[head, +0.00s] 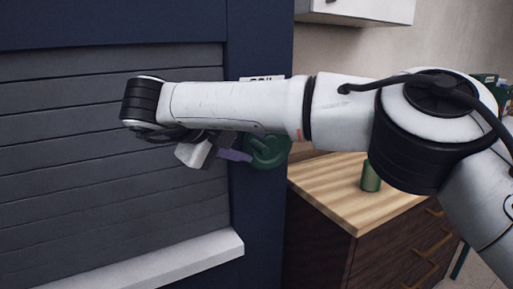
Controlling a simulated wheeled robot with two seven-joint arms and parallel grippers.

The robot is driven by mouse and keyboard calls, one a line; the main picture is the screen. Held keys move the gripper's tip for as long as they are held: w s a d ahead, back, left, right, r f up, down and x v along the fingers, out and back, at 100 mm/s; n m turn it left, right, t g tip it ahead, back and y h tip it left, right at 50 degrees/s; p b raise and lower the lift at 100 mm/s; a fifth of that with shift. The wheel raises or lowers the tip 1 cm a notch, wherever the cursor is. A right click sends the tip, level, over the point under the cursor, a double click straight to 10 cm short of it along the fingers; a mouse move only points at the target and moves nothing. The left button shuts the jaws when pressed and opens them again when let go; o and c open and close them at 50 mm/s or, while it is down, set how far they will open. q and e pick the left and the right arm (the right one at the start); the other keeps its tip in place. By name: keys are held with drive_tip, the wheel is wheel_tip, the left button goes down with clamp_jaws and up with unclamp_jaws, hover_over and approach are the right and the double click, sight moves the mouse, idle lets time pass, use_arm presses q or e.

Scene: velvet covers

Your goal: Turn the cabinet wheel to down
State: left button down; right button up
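The green wheel (270,152) is mounted on the dark blue post of the cabinet (262,220), right of the grey slatted shutter (70,150). My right forearm crosses in front and hides its upper part, so I cannot tell its setting. My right gripper (246,156) hangs below the wrist and points right. Its purple-grey finger reaches the wheel's left edge in the picture; I cannot tell whether they touch. The finger gap is not clear. My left gripper is not in view.
A white label (262,79) shows partly above my forearm. A pale sill (150,262) juts out below the shutter. At right stands a wood-topped drawer unit (325,190) with a green cup (371,178). A white wall cabinet (358,10) hangs above.

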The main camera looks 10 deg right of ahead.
drive_tip(key=v, duration=0.5)
drive_tip(key=shift+s+a+r, duration=0.2)
drive_tip(key=shift+s, duration=0.05)
